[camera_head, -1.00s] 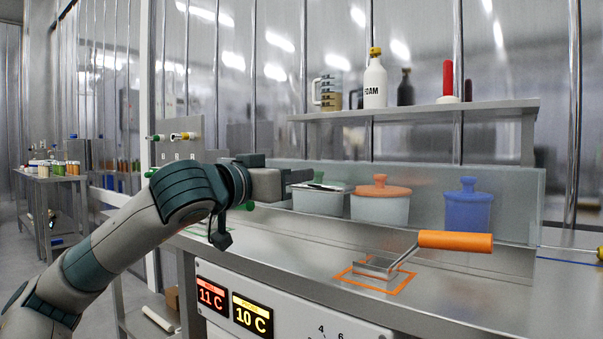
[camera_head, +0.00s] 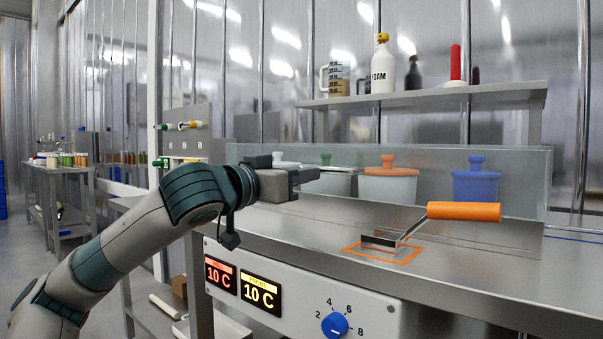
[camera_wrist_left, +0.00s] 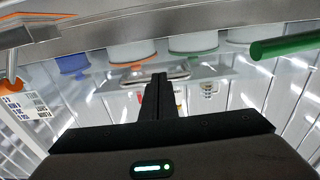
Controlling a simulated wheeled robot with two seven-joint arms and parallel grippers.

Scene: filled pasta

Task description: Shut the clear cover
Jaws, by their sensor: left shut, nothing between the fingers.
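The clear cover (camera_head: 425,165) is a see-through panel along the back of the steel counter, around the row of lidded pots. Its exact tilt is hard to tell. My left gripper (camera_head: 316,175) is near the panel's left part, by the green-lidded pot (camera_head: 338,182). Its fingers are shut and empty; they also show in the left wrist view (camera_wrist_left: 158,82). A green bar (camera_wrist_left: 288,45) lies at the right of the left wrist view, apart from the fingers. I cannot tell whether it belongs to the cover. My right gripper is out of view.
Orange-lidded (camera_head: 388,185) and blue (camera_head: 476,185) pots stand farther right. A press with an orange handle (camera_head: 464,211) sits on the counter inside an orange outline. A shelf (camera_head: 430,98) with bottles is above. The front panel has a blue knob (camera_head: 335,325).

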